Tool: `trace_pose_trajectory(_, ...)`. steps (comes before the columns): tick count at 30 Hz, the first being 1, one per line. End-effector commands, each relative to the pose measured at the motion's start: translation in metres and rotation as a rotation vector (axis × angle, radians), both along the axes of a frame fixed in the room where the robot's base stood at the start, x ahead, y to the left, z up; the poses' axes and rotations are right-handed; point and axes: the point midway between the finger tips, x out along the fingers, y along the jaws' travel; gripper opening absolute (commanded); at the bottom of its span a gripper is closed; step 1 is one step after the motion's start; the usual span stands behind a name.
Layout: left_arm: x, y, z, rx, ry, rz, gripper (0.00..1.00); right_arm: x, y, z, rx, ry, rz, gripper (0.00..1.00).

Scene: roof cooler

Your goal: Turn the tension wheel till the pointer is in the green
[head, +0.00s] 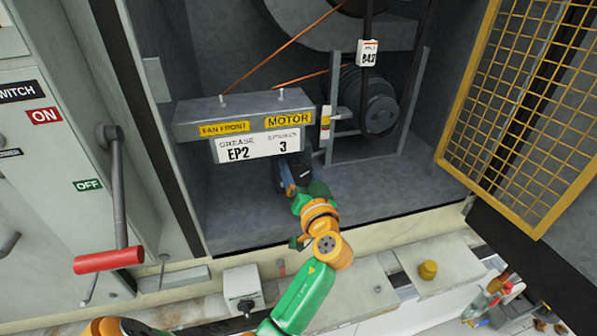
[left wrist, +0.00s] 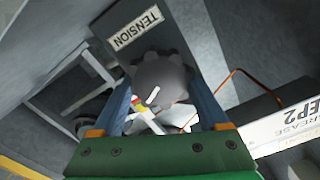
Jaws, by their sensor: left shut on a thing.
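The tension wheel (left wrist: 162,76) is a dark, lobed knob with a white mark, below the TENSION label (left wrist: 137,28) in the left wrist view. In the head view it is a dark shape (head: 279,176) under the grease sign, partly hidden. My left gripper (head: 292,186) is shut on it, with one blue finger on each side. The gauge (head: 325,122) is a small strip with red and yellow parts at the right end of the motor bar. It shows partly behind the wheel in the left wrist view (left wrist: 139,102). I cannot tell where the pointer stands. My right gripper is out of view.
The grey bar (head: 205,112) and white grease sign (head: 238,150) hang just above my gripper. A yellow mesh door (head: 520,100) stands open at right. A red-handled lever (head: 110,259) juts out at left. The cabinet floor (head: 385,185) to the right is clear.

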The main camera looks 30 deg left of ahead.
Motion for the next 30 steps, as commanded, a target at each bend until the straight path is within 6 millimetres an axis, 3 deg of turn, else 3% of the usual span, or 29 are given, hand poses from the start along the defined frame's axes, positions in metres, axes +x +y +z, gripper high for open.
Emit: trace_pose_trajectory(30,0.003,-0.002,-0.002,0.627,0.736,0.0,0.21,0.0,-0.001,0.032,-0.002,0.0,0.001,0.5)
